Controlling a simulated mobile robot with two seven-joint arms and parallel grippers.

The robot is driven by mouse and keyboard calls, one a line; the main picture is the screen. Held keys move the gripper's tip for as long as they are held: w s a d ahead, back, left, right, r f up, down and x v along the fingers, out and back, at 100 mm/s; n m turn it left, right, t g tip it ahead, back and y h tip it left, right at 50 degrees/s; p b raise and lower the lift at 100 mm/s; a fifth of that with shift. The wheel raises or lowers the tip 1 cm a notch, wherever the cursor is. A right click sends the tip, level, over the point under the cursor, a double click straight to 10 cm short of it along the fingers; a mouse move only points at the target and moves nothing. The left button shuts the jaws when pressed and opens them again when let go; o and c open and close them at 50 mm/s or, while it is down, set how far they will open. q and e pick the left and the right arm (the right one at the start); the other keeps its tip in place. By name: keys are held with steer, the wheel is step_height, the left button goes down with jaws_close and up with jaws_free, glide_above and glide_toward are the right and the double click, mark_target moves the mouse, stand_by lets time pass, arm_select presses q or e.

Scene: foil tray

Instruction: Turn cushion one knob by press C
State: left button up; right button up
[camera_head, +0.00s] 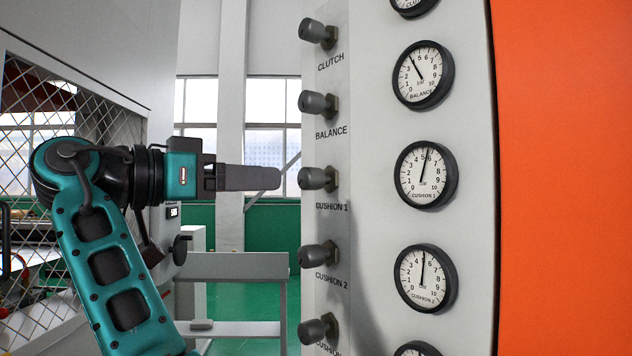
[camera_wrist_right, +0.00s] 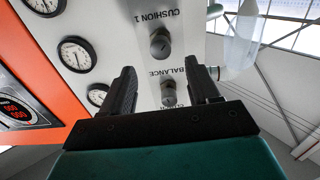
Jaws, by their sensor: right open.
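The cushion 1 knob (camera_head: 318,179) is a dark grey knob on the pale panel, third in a column of similar knobs. Its label CUSHION 1 sits below it in the head view. In the right wrist view the knob (camera_wrist_right: 160,43) shows beyond the fingertips, between their lines. Its round gauge (camera_head: 426,175) has the needle between 5 and 6. My right gripper (camera_head: 278,180) is level with the knob, its fingertips just left of it in the head view. The wrist view shows its two fingers (camera_wrist_right: 163,72) apart with nothing held. My left gripper is out of view.
The balance knob (camera_head: 318,104) is above and the cushion 2 knob (camera_head: 318,254) below, both close by. The clutch knob (camera_head: 318,33) is higher. An orange panel (camera_head: 565,180) is at the right. A grey rail (camera_head: 232,266) and wire mesh (camera_head: 85,110) stand left and behind.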

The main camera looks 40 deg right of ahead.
mark_target(302, 182)
steer(key=d, duration=1)
steer(key=shift+w+d, duration=0.1)
steer(key=shift+d, duration=0.15)
steer(key=shift+f, duration=0.1)
steer(key=c, duration=1)
